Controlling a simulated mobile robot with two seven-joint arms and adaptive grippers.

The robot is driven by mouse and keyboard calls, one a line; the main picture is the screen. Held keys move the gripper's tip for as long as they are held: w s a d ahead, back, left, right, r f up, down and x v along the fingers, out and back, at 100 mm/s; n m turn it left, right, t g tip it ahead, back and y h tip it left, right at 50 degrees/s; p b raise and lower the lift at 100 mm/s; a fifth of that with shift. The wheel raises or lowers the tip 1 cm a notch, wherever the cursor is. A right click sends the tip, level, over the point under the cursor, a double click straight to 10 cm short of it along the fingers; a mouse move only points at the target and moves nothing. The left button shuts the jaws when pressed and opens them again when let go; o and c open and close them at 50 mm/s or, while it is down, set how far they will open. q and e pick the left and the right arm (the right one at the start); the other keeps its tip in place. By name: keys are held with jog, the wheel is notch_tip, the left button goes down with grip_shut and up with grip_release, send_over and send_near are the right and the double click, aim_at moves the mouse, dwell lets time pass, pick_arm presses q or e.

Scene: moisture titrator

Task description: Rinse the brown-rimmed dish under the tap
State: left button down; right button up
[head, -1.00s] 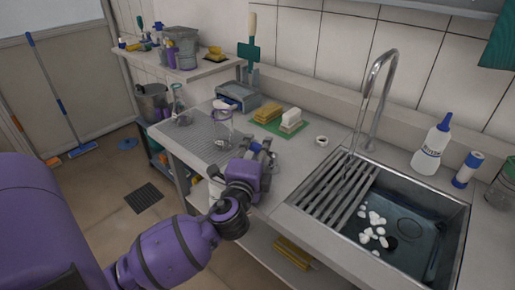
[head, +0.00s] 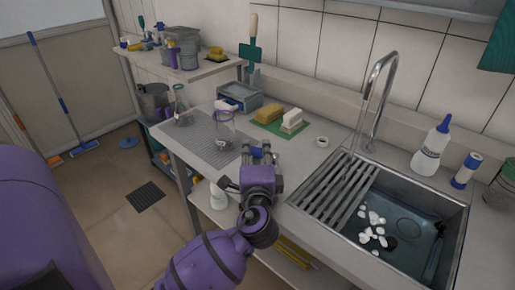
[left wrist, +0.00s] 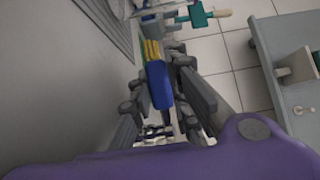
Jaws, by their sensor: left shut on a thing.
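My left gripper (head: 259,156) is over the counter in front of the sponges, left of the sink. In the left wrist view its fingers are shut on a small blue object (left wrist: 159,86), whose kind I cannot tell. A small white ring-like thing (head: 322,141) lies on the counter behind the sink's left end. I cannot make out a brown rim on it, and no dish shows clearly elsewhere. The curved metal tap (head: 377,75) stands behind the sink (head: 455,250). White pebble-like pieces (head: 374,226) lie in the basin. My right gripper is not in view.
A slatted rack (head: 335,185) covers the sink's left part. Sponges (head: 292,120) lie on a green mat left of the tap. A glass beaker (head: 224,128) and a flask (head: 181,105) stand farther left. A white bottle (head: 432,150) stands right of the tap.

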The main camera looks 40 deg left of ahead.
pick_arm(q)
jog(key=shift+s+d+f+n+g+y, duration=0.15)
jog(key=shift+s+n+g+y, duration=0.15)
jog(key=shift+n+g+y, duration=0.5)
jog(key=shift+s+d+r+n+g+y, duration=0.1)
jog(key=shift+s+d+n+g+y, duration=0.15)
jog(key=shift+n+g+y, duration=0.6)
jog(key=shift+s+d+f+n+g+y, duration=0.1)
jog(key=shift+s+n+g+y, duration=0.25)
jog(key=shift+n+g+y, duration=0.45)
jog(key=shift+g, duration=0.25)
jog(key=c, duration=1.6)
grip_release()
jog(key=shift+c, duration=0.2)
jog(key=v, duration=1.2)
jog(key=shift+s+r, duration=0.1)
jog(key=shift+r, duration=0.15)
jog(key=shift+c, duration=0.5)
